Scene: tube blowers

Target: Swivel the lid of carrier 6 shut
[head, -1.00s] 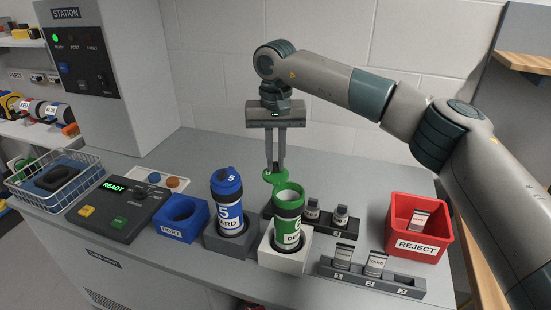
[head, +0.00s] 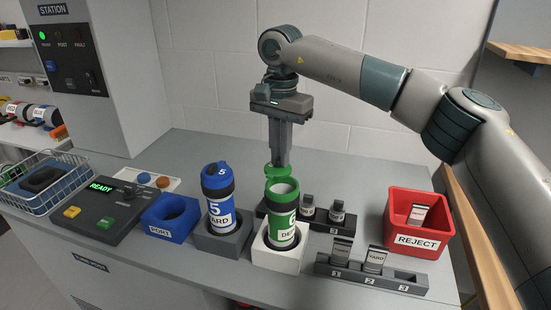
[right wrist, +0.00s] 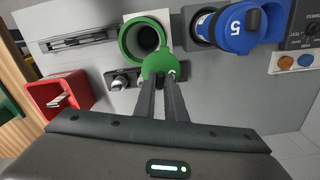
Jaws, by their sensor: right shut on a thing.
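Carrier 6 (head: 282,213) is a green tube with a white label, upright in a white holder (head: 284,258). Its mouth is open, and it shows at the top of the right wrist view (right wrist: 133,46). Its green swivel lid (head: 273,171) stands off to the far side of the mouth, uncovering it. The lid is also between my fingertips in the right wrist view (right wrist: 157,64). My right gripper (head: 278,162) points down and is shut on the lid. The fingers hide part of the lid. My left gripper is not in view.
Blue carrier 5 (head: 218,203) stands lidded in a grey holder close to the left. A black rack with small vials (head: 336,212) is just right and behind. A red reject bin (head: 418,241) is at the right.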

